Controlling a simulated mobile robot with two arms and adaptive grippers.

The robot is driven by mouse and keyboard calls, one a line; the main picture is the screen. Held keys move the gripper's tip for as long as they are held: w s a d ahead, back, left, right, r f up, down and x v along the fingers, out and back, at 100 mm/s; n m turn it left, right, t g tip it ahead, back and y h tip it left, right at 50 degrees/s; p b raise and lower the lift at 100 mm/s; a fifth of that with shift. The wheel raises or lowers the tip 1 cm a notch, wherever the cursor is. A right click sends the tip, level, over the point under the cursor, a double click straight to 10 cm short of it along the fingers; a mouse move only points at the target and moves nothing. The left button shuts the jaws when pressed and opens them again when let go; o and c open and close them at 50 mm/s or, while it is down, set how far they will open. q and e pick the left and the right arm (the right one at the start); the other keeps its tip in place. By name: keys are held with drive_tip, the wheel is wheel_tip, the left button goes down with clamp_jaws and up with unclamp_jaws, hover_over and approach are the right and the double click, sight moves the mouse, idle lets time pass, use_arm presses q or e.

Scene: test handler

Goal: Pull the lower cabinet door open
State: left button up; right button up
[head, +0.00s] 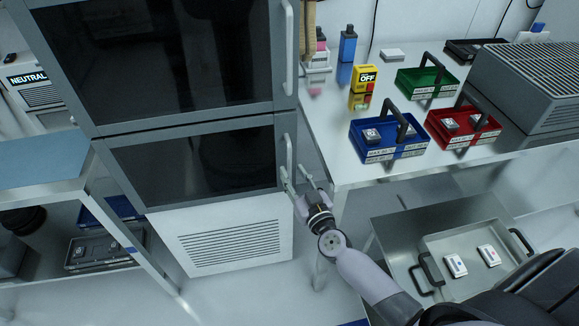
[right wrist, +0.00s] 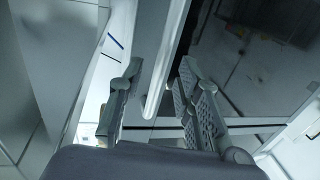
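The lower cabinet door (head: 205,163) is a dark glass panel in a grey frame, and it looks shut. Its light vertical handle (head: 289,157) is at the door's right edge. My right gripper (head: 295,180) is at the lower end of this handle. In the right wrist view the two fingers of the right gripper (right wrist: 158,80) are apart, with the pale handle bar (right wrist: 167,65) running between them. I cannot tell whether either finger touches it. My left gripper is not in view.
The upper cabinet door (head: 170,60) is just above, with its own handle (head: 288,45). A white table (head: 345,165) with blue, red and green trays stands close on the right. A low bench (head: 40,175) stands left.

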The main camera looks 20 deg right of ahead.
sight(290, 169)
drive_tip(key=shift+w, duration=1.7)
drive_tip(key=shift+c, duration=0.5)
clamp_jaws()
